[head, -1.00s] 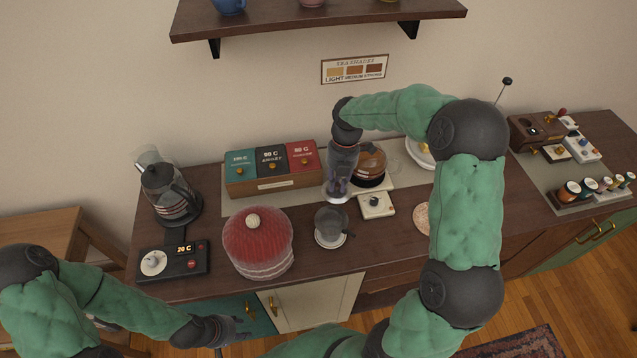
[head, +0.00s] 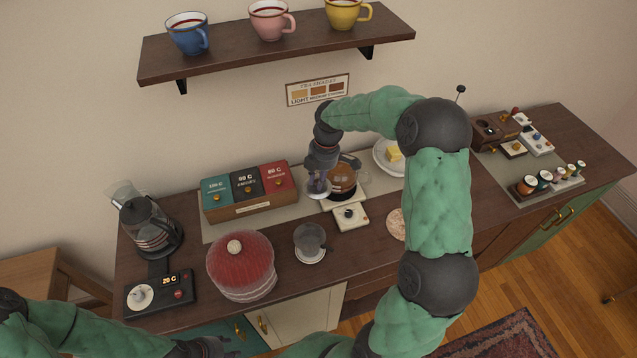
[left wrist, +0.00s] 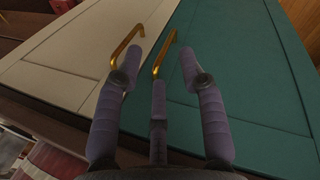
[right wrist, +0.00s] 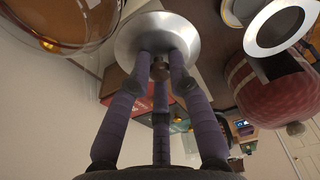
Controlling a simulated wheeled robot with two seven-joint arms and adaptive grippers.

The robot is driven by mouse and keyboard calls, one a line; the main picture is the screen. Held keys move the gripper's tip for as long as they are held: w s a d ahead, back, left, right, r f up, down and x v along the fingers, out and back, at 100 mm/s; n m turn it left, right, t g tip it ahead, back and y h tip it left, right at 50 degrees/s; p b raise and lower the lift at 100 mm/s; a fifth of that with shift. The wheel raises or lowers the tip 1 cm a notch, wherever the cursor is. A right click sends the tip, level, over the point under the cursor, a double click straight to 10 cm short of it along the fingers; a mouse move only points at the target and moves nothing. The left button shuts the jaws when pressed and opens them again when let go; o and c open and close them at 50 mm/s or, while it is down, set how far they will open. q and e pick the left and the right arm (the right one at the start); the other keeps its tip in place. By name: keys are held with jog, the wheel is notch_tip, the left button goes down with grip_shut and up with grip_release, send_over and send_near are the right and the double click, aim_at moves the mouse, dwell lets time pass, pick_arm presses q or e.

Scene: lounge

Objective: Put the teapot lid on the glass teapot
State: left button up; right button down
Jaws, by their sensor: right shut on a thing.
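The glass teapot (head: 342,183), holding amber tea, stands on a pale base on the counter. It also shows at the upper left of the right wrist view (right wrist: 65,40). My right gripper (head: 318,186) is just left of the teapot in the head view. It is shut on the teapot lid (right wrist: 150,28), a silvery disc held by its knob. The lid is beside the teapot, apart from its opening as far as I can see. My left gripper (left wrist: 160,65) is open and empty, low by the cabinet doors.
A red cozy (head: 240,262), a small cup on a saucer (head: 310,243) and a white box (head: 350,216) stand in front. Tea boxes (head: 248,192) are at the left behind, a butter plate (head: 388,160) at the right. A shelf with mugs (head: 280,45) hangs above.

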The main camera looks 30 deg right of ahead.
jog(key=shift+w+d+r+m+p, duration=0.25)
jog(key=shift+r+m+p, duration=0.1)
jog(key=shift+r+m, duration=0.2)
jog(key=w+d+r+m+t+h+p, duration=0.1)
jog(key=w+d+r+m+p, duration=0.1)
jog(key=d+r+m+p, duration=0.5)
jog(key=d+p, duration=0.1)
jog(key=d, duration=0.1)
jog(key=shift+d+r, duration=0.35)
jog(key=shift+d, duration=0.05)
jog(key=shift+w+f+m, duration=0.1)
jog(key=shift+m, duration=0.15)
notch_tip(320, 180, down, 6)
jog(key=b, duration=0.3)
jog(key=shift+f, duration=0.2)
jog(key=shift+f+b, duration=0.45)
jog(key=shift+b, duration=0.1)
dwell(0.6)
jog(key=c, duration=1.1)
grip_release()
